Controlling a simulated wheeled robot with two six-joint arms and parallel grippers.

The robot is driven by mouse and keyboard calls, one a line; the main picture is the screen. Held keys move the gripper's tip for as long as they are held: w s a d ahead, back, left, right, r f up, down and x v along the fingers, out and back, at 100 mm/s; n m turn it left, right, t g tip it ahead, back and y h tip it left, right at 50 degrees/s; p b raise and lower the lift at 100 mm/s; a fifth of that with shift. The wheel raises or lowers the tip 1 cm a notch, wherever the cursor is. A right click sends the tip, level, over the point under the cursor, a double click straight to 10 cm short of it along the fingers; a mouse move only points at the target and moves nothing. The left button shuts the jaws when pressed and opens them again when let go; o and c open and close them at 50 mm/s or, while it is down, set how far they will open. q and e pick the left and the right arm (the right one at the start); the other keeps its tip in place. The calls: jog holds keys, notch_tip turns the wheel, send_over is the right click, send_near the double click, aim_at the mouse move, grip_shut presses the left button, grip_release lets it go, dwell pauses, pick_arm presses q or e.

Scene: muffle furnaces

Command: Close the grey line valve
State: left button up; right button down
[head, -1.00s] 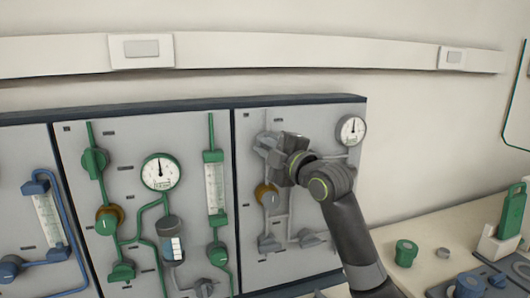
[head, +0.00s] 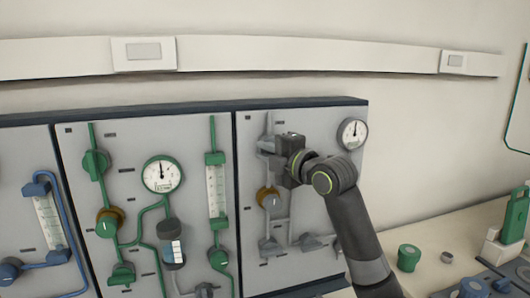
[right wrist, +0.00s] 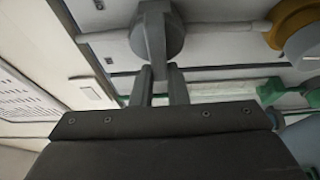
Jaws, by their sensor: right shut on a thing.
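The grey line runs on the right-hand panel (head: 292,220). Its upper grey valve (head: 264,146) is partly hidden behind my right gripper (head: 275,148) in the head view. In the right wrist view the grey valve knob (right wrist: 172,42) shows just beyond the fingertips. Its bar handle reaches down to the two fingers of the right gripper (right wrist: 161,75), which are shut on it. In the head view the handle looks about level, across the upright grey pipe. My left gripper is not in view.
A round gauge (head: 352,133) sits right of the gripper. Below are an orange-and-grey regulator (head: 268,198) and more grey fittings (head: 270,246). The green-line panel (head: 140,225) is to the left. A bench (head: 425,262) with green parts stands at lower right.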

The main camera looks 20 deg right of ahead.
jog(key=shift+w+d, duration=0.1)
jog(key=shift+d, duration=0.05)
jog(key=c, duration=1.4)
grip_release()
jog(key=shift+c, duration=0.2)
jog(key=shift+d+f, duration=0.1)
jog(key=shift+d, duration=0.05)
jog(key=b+v, duration=0.4)
jog(key=v, duration=1.3)
jog(key=shift+f, duration=0.1)
